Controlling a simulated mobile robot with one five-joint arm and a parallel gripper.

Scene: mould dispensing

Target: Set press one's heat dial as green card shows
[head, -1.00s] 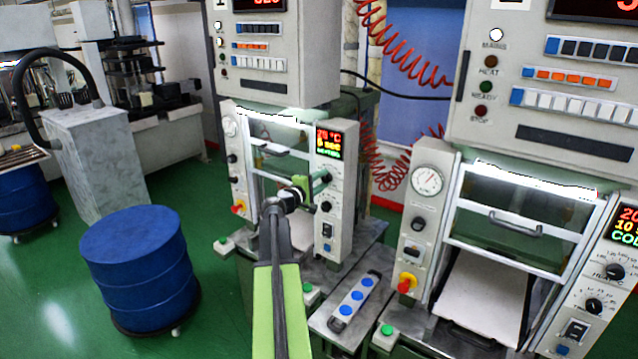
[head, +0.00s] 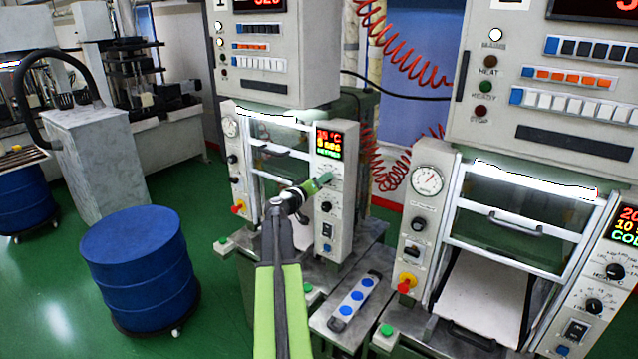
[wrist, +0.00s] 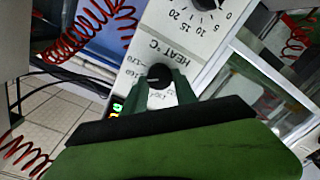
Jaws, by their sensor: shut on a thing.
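Press one (head: 337,235) is the left press, with a display (head: 329,144) of red, yellow and green lines whose digits I cannot read surely. My gripper (head: 326,179) reaches its right-hand panel just below that display. In the wrist view my gripper (wrist: 158,88) has its green fingers on either side of the black heat dial (wrist: 158,76), shut on it. The dial's label "HEAT °C" shows upside down. A pale pointer line shows on the dial, but its exact setting is unclear. My fingers hide part of the scale. I see no green card in either view.
A second dial (wrist: 205,3) with a 0 to 20 scale sits close to the heat dial. A second press (head: 420,205) stands on the right. A blue drum (head: 140,275) stands on the left. A strip with blue discs (head: 357,296) lies on the bench in front.

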